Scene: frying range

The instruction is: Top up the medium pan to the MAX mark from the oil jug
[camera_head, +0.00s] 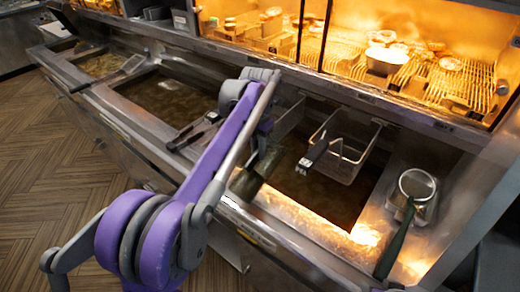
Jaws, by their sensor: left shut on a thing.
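My left arm reaches over the fryer from the lower left. My left gripper (262,160) is above the front part of the right-hand oil pan (320,195) and is shut on a dark olive, cylinder-like thing (246,183). It looks like the oil jug, tilted, but its spout and contents cannot be made out. The middle pan (165,98) and the far-left pan (100,65) also hold brownish oil. I cannot tell which pan is the medium one, and no MAX mark is readable. My right gripper is not in view.
A wire basket (345,158) with a dark handle hangs at the right pan's back. A metal cup-shaped tool (416,188) with a dark green handle (395,243) rests on the right ledge. Dark-handled tools (193,133) lie by the middle pan. A lit warming cabinet (400,60) stands behind.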

